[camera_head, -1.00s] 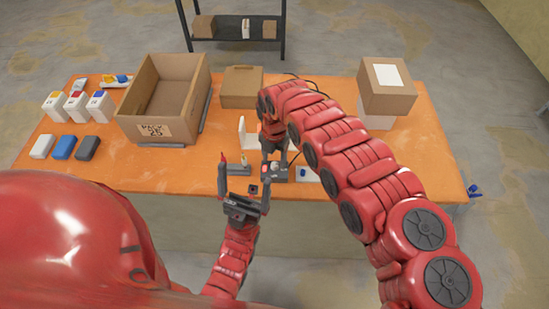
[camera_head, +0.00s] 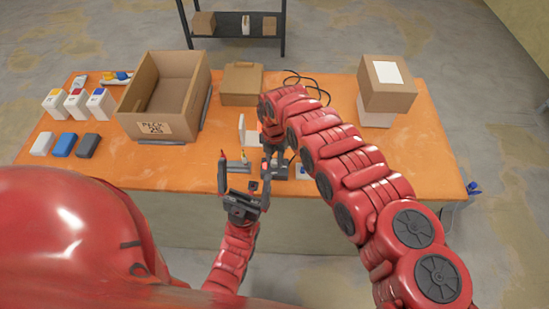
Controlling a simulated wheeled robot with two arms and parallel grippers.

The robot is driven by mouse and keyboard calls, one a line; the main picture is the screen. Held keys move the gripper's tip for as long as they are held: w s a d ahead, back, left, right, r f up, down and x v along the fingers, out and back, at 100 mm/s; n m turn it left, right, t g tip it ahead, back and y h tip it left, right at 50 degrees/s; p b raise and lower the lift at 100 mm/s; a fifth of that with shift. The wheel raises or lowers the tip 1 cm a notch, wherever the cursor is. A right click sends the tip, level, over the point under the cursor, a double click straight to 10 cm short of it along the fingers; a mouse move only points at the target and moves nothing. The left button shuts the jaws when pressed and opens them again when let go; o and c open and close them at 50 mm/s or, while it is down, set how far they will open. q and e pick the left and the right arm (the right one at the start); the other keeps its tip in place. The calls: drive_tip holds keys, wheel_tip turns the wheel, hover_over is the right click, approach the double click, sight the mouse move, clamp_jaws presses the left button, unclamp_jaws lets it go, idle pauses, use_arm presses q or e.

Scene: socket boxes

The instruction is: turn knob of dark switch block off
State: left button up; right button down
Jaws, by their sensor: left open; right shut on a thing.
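The dark switch block (camera_head: 281,173) sits near the front edge of the orange table, right of centre. My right gripper (camera_head: 274,153) comes down over it from behind and is shut at its top. The knob is hidden by the fingers, so its angle cannot be read. My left gripper (camera_head: 243,165) is open just left of the block, with its fingers pointing away from me. Its right finger is close to the block; I cannot tell whether they touch.
A white upright bracket (camera_head: 242,130) stands behind. An open carton (camera_head: 166,130), small boxes (camera_head: 62,146) and a closed box (camera_head: 388,88) stand farther out. The table's front left is clear.

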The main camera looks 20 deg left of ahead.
drive_tip(key=shift+f+m+b, duration=0.15)
drive_tip(key=shift+m+b, duration=0.55)
drive_tip(key=shift+b, duration=0.05)
drive_tip(key=shift+m+b, duration=0.95)
drive_tip(key=shift+m, duration=0.25)
drive_tip(key=m+b, duration=0.3)
drive_tip(key=m, duration=0.2)
drive_tip(key=shift+m, duration=0.3)
drive_tip(key=m+b, duration=0.3)
drive_tip(key=m, duration=0.1)
drive_tip(key=shift+w, duration=0.1)
drive_tip(key=shift+m+b, duration=0.75)
drive_tip(key=shift+m, duration=1.45)
drive_tip(key=shift+r, duration=0.2)
drive_tip(key=c, duration=0.6)
unclamp_jaws()
